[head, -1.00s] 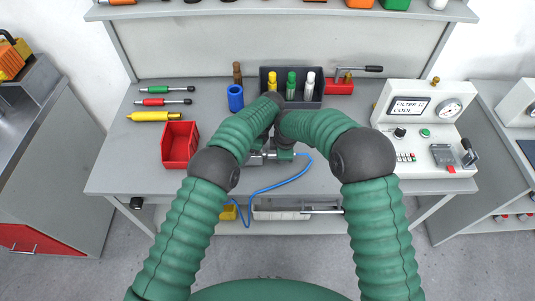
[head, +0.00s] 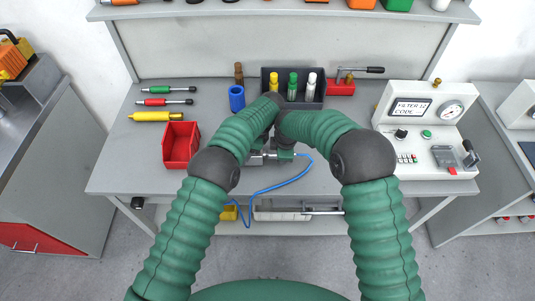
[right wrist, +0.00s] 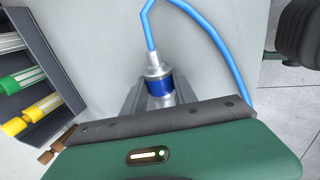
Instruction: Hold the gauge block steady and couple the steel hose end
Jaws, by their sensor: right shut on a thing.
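The steel hose end (right wrist: 158,82), silver with a blue band, is between the two grey fingers of my right gripper (right wrist: 158,98) in the right wrist view. The gripper is shut on it. The blue hose (right wrist: 205,22) runs from its far end; in the head view the hose (head: 272,188) loops over the table's front edge. My left gripper (head: 260,153) is at the middle of the table beside the right one, mostly covered by my arms. I cannot tell its jaws. A grey piece (head: 254,159) there may be the gauge block; whether the hose end touches it is hidden.
A dark tray (head: 319,100) with yellow, green and white cylinders stands at the back. A test unit with a dial (head: 423,116) stands right. The table's left front is clear.

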